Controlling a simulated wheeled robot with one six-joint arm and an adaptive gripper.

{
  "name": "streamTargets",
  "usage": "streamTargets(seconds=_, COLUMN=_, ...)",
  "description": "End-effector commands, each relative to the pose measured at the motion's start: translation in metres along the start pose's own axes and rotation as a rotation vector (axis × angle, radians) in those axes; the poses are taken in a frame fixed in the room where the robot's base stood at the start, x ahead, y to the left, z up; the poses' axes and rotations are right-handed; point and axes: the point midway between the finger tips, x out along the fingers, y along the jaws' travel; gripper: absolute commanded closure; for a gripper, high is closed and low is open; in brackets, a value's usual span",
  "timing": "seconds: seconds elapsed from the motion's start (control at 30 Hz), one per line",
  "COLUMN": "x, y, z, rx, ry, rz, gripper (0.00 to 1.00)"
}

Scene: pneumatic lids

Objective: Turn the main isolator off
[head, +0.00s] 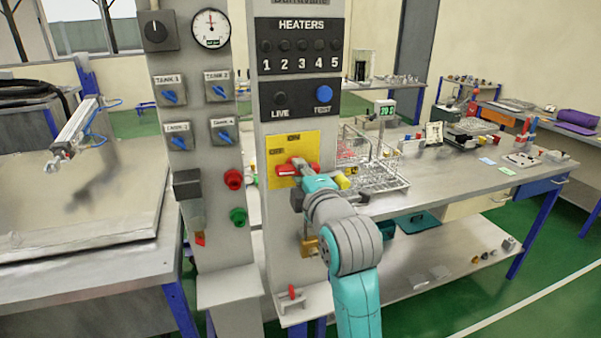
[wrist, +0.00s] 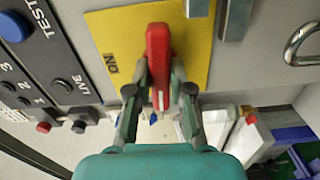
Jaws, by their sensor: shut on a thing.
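The main isolator is a red handle (head: 284,170) on a yellow plate (head: 308,146) on the grey column. The plate has ON at its top and OFF at its left. The handle lies about level in the head view, one end at the OFF side. In the wrist view the handle (wrist: 158,40) stands upright in the picture, with the yellow plate (wrist: 197,50) behind it. My gripper (head: 302,176) is shut on the handle, one finger on each side, as the wrist view shows (wrist: 161,78).
Above the plate are the heater panel (head: 300,70) and blue TEST button (head: 324,93). A brass padlock (head: 310,246) hangs below. A left column carries blue tank valves (head: 171,97) and red (head: 234,179) and green buttons (head: 238,216). A workbench with wire baskets (head: 382,178) stands right.

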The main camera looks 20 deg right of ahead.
Motion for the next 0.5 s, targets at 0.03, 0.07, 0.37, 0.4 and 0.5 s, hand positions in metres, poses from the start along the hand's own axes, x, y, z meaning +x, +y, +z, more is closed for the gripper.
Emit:
streamTargets(seconds=0.03, x=0.0001, y=-0.0005, z=0.0, rx=-0.028, ry=0.0, rz=-0.001, gripper=1.0)
streamTargets(seconds=0.07, x=0.0001, y=-0.0005, z=0.0, rx=-0.044, ry=0.0, rz=-0.001, gripper=1.0)
streamTargets(seconds=0.37, x=0.0001, y=-0.0006, z=0.0, rx=-0.094, ry=0.0, rz=-0.002, gripper=1.0)
streamTargets(seconds=0.4, x=0.0001, y=-0.0007, z=0.0, rx=-0.094, ry=0.0, rz=-0.002, gripper=1.0)
streamTargets(seconds=0.5, x=0.0001, y=-0.0007, z=0.0, rx=-0.093, ry=0.0, rz=-0.002, gripper=0.72)
